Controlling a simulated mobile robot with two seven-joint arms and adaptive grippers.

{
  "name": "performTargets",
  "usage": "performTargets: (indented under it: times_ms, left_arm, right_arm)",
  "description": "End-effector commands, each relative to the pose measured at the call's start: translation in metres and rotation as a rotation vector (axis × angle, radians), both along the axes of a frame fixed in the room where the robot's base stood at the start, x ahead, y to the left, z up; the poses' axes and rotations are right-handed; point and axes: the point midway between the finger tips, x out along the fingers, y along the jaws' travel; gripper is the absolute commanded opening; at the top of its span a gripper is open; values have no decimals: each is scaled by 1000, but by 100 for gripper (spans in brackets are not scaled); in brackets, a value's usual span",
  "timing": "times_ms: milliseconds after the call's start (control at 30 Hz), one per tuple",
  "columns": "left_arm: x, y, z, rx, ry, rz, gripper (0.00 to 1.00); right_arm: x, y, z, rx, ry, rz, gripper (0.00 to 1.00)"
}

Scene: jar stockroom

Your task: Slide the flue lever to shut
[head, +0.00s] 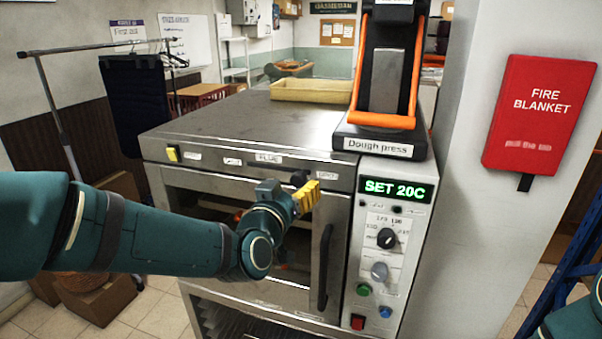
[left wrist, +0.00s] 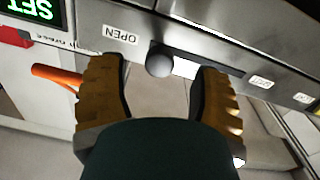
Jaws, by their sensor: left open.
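The flue lever shows as a round dark knob (left wrist: 160,62) in the left wrist view, beside the OPEN label (left wrist: 121,35). In the head view the knob (head: 300,177) sits at the right end of the oven's top front strip, near the OPEN label (head: 327,175). The FLUE label (head: 268,157) is farther left. My left gripper (head: 307,195) is open in front of the strip. In the left wrist view its fingers (left wrist: 160,82) stand on either side of the knob, with gaps to it. My right gripper is out of view.
The oven (head: 250,120) has a dark vertical door handle (head: 324,265) below the gripper. The control panel (head: 385,250) reads SET 20C. A dough press (head: 385,120) and a yellow tray (head: 312,90) stand on top. A red fire blanket (head: 540,115) hangs at right.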

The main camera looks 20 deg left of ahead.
Motion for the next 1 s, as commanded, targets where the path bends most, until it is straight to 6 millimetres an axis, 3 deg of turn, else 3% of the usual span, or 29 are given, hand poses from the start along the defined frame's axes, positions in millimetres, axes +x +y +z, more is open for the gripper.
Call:
performTargets:
  times_ms: [100,333,767,933,1000]
  left_arm:
    - [21,-1,1,-2,2,0,64]
    - [46,-3,1,-1,0,0,64]
    - [53,-3,0,-1,0,0,62]
    - [52,-3,0,-1,0,0,2]
    - [52,-3,0,-1,0,0,0]
  right_arm:
    - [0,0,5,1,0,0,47]
    - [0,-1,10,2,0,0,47]
    - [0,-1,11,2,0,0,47]
    - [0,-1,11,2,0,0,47]
    - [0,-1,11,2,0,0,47]
